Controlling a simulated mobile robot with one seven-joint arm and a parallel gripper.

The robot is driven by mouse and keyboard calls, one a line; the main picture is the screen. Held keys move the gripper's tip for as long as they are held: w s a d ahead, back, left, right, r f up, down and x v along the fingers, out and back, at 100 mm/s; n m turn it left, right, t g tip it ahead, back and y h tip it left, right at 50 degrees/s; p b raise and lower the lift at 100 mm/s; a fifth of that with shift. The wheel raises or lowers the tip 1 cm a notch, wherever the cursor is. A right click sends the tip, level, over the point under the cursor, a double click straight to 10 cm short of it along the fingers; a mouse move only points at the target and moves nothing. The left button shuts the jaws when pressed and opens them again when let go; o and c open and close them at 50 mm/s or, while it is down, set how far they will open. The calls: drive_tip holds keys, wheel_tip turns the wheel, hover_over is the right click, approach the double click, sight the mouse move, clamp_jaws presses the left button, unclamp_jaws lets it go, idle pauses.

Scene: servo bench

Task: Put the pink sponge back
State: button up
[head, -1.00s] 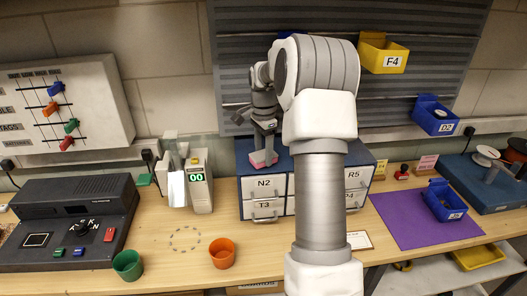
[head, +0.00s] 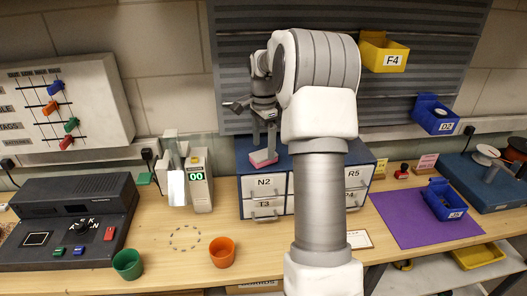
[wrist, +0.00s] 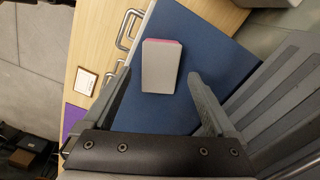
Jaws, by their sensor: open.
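The pink sponge (head: 261,161) lies on top of the blue drawer cabinet (head: 244,157), near its front left. In the wrist view the sponge (wrist: 161,66) shows a pale grey upper face and a pink edge, lying flat on the bare blue cabinet top (wrist: 215,50). My gripper (head: 264,142) is above the sponge and points down. In the wrist view my gripper (wrist: 160,76) is open, one finger on each side of the sponge, with visible gaps. Nothing is held.
The cabinet has labelled drawers, including N2 (head: 265,182). Left of it stands a device with a green display (head: 198,182). Green (head: 127,264) and orange (head: 222,252) cups stand in front. A ribbed wall panel (head: 235,75) rises close behind my gripper.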

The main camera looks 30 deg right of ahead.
sight(263, 154)
wheel_tip(263, 154, up, 9)
drive_tip(key=shift+r, duration=0.2)
drive_tip(key=shift+a, duration=0.1)
idle(0.5)
drive_tip(key=s+a+r+n+t, duration=0.1)
drive_tip(key=s+a+r+n, duration=0.15)
drive_tip(key=s+a, duration=0.2)
drive_tip(key=s+a+r+n+t+h, duration=0.1)
drive_tip(key=s+a+r+n, duration=0.1)
drive_tip(key=s+a+n, duration=0.3)
drive_tip(key=s+a+r+n+t, duration=0.1)
drive_tip(key=s+a+r+n, duration=0.1)
drive_tip(key=a, duration=0.4)
drive_tip(key=s+a+f+n+t, duration=0.1)
drive_tip(key=s+a+f+n, duration=0.1)
drive_tip(key=s, duration=0.3)
drive_tip(key=s+a+f+n, duration=0.2)
drive_tip(key=s+a+n, duration=0.2)
drive_tip(key=s, duration=0.1)
drive_tip(key=s+a+f+n+t+y, duration=0.1)
drive_tip(key=s+a+f+n, duration=0.1)
drive_tip(key=s, duration=0.3)
drive_tip(key=shift+a+f+n+t, duration=0.15)
drive_tip(key=shift+a+n+t, duration=0.15)
drive_tip(key=shift+a+n, duration=0.25)
